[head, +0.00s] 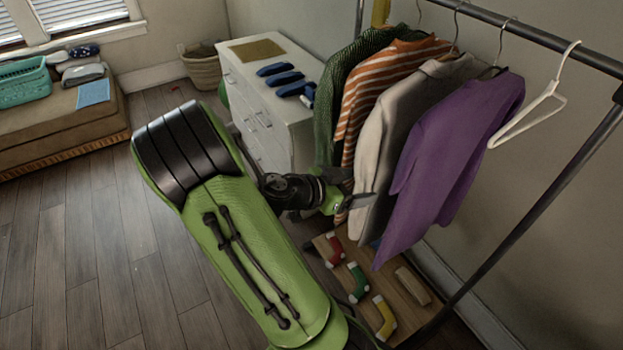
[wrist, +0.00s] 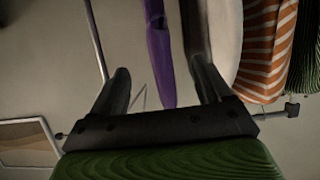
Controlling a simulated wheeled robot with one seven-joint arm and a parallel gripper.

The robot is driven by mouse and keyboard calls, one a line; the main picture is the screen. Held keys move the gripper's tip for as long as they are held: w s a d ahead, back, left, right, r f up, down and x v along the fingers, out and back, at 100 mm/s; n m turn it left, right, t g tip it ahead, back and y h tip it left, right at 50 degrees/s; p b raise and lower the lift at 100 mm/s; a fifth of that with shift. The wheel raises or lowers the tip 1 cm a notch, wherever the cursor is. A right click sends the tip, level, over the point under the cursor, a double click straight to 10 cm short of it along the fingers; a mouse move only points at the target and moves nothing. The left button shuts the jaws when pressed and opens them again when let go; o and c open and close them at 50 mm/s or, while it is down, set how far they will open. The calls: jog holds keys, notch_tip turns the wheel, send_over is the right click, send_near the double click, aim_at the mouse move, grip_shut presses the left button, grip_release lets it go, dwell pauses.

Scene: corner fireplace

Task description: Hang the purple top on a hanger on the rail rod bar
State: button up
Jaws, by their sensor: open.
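The purple top (head: 450,165) hangs below the rail bar (head: 540,35), at the right end of a row of clothes. A dark hook (head: 502,42) runs from the bar down to its collar area. A bare white hanger (head: 535,108) hangs on the bar to its right. My gripper (head: 357,198) is open, in front of the cream top's lower part and left of the purple top. In the wrist view, part of the purple top (wrist: 159,50) shows between the open fingers, beyond them. I see no contact; the exact gap is unclear.
Cream (head: 385,130), orange-striped (head: 375,85) and green (head: 345,90) tops hang left of the purple one. Socks (head: 358,282) and a brush-like block (head: 412,286) lie on the rack's wooden base (head: 395,292). A white dresser (head: 265,110) stands behind my arm. Floor at left is clear.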

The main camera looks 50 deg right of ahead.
aim_at(395, 176)
jog(key=p+x, duration=0.1)
jog(key=x, duration=1.5)
jog(key=shift+s+r+p, duration=0.1)
jog(key=shift+p, duration=0.3)
jog(key=shift+c, duration=0.3)
jog(key=c, duration=1.1)
jog(key=shift+a+r+p, duration=0.2)
jog(key=shift+r, duration=0.4)
jog(key=shift+a+r+p, duration=0.15)
jog(key=shift+a+r, duration=0.05)
jog(key=shift+r, duration=0.4)
jog(key=shift+c, duration=0.2)
